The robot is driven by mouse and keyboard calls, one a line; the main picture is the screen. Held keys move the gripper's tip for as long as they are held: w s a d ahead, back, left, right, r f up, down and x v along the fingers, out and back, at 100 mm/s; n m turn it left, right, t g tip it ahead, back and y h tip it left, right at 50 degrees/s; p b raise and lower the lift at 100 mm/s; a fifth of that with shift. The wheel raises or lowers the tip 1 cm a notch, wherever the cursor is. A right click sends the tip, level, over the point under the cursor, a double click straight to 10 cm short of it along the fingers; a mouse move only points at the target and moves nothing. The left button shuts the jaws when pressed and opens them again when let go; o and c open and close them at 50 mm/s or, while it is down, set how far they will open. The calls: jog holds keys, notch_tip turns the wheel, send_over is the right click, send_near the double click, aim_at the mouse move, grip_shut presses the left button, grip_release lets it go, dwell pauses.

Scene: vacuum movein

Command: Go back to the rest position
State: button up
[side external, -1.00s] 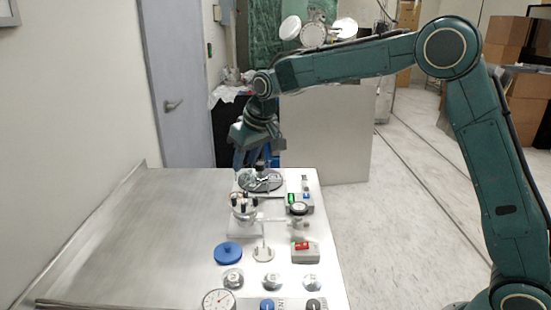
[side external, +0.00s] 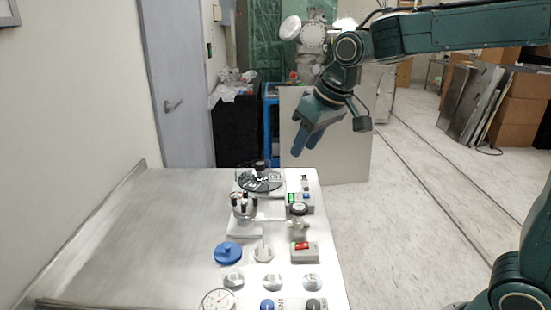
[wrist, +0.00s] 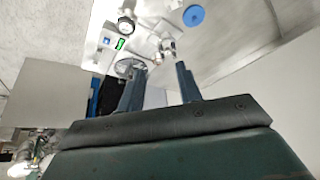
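My gripper (side external: 307,140) hangs in the air beyond the far right corner of the steel table (side external: 130,240), tilted downward, clear of everything. In the wrist view its two blue-grey fingers (wrist: 160,70) stand apart with nothing seen between them. A dark round flange (side external: 262,181) with a small dark knob on top sits at the table's far end. Nearer stands a small metal chamber (side external: 243,207) with several dark knobs. A blue disc (side external: 228,252) lies in front of it and also shows in the wrist view (wrist: 194,16).
A small box with a green light (side external: 293,198) and one with a red switch (side external: 305,252) stand along the right edge. Metal caps and a dial gauge (side external: 217,299) are at the front. The table's left half is bare. A grey panel (side external: 345,155) stands behind.

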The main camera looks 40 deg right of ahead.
jog(key=s+d+f, duration=0.1)
jog(key=s, duration=1)
jog(key=s+d+f, duration=0.1)
jog(key=s+f, duration=0.1)
jog(key=s, duration=1)
jog(key=shift+d+f+t, duration=0.25)
jog(key=shift+f+t, duration=0.05)
